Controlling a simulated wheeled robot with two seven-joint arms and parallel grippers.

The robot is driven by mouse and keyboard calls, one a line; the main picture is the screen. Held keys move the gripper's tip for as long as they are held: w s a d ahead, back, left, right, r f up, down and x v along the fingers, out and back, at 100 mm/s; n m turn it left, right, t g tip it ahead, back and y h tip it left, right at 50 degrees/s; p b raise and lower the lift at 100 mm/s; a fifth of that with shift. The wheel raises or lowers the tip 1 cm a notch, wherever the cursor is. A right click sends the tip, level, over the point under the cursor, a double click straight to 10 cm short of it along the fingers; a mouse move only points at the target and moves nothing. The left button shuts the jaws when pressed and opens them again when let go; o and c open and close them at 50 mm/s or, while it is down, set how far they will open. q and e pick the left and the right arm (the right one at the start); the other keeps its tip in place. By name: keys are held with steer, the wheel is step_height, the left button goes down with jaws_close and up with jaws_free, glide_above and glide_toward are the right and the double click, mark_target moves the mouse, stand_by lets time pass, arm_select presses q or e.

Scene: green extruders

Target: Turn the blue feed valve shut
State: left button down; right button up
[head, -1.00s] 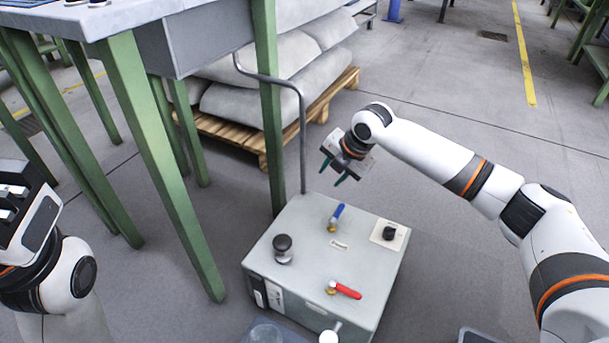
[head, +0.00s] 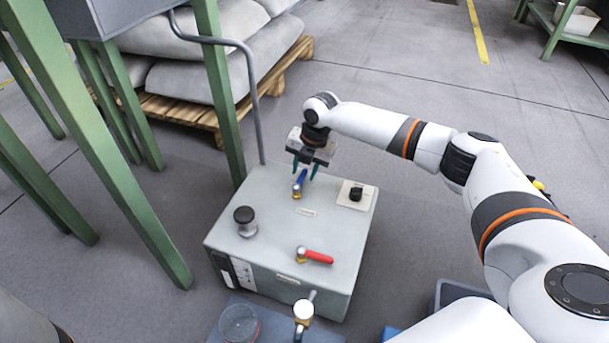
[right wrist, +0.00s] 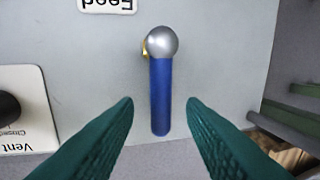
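The blue feed valve (head: 300,183) is on top of the grey box (head: 262,255), near its far edge. In the right wrist view its blue lever (right wrist: 160,95) points straight down the picture from a silver knob. My right gripper (head: 305,172) is above the valve, pointing down. In the right wrist view its two green fingers (right wrist: 160,105) are apart, one on each side of the lever, with clear gaps and nothing held. The "Feed" label (right wrist: 107,4) shows upside down. My left gripper is out of the head view.
A red-handled valve (head: 316,257), a black knob (head: 244,216) and a black vent dial (head: 356,193) on a white plate share the box top. A bent metal pipe (head: 254,95) rises behind the box. Green table legs (head: 222,110) stand to the left.

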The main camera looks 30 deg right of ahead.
steer(key=shift+f, duration=0.15)
jaws_close()
